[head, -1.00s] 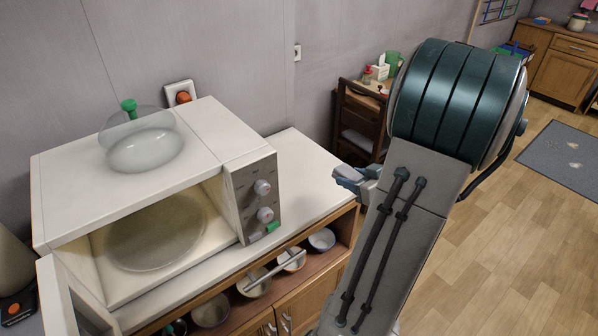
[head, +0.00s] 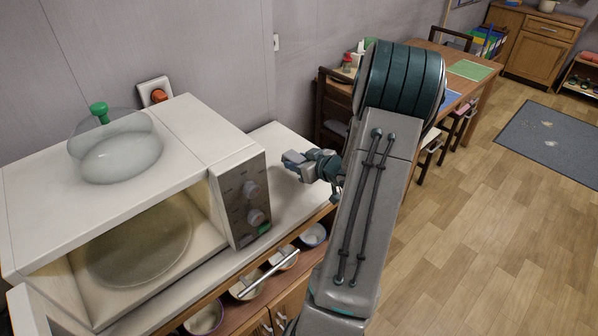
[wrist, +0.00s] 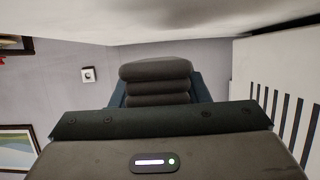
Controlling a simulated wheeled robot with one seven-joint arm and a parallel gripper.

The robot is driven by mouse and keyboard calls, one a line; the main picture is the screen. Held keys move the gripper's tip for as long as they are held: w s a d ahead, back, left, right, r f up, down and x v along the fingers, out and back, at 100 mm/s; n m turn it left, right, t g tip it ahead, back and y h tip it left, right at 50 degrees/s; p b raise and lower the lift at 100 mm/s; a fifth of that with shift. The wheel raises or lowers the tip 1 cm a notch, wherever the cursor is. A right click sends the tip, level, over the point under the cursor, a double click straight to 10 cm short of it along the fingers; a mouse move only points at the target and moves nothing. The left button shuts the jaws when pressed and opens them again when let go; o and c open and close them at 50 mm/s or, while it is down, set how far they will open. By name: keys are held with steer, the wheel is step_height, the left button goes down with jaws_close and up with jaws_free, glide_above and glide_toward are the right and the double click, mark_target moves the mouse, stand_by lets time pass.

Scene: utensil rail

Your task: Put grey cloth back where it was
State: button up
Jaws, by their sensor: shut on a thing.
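My gripper (head: 300,163) is to the right of the microwave, low above the white counter. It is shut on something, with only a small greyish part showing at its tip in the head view. In the wrist view, a dark grey, ridged shape (wrist: 155,82) sits between blue-grey finger parts. I take it for the grey cloth, but cannot clearly tell its folds from finger pads. No other grey cloth shows in these views.
The microwave (head: 190,150) stands open, with a glass dome (head: 115,150) on top. The counter (head: 268,140) is bare beside it. Several bowls (head: 313,235) sit on the shelf below. A dining table (head: 425,58) stands behind my arm.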

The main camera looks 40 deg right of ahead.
steer(key=shift+f, duration=1.85)
steer(key=shift+f, duration=0.2)
steer(key=o, duration=0.9)
steer(key=shift+r, duration=0.1)
steer(key=shift+r, duration=0.25)
steer(key=v, duration=1.2)
steer(key=shift+s+f, duration=0.1)
steer(key=shift+f, duration=0.1)
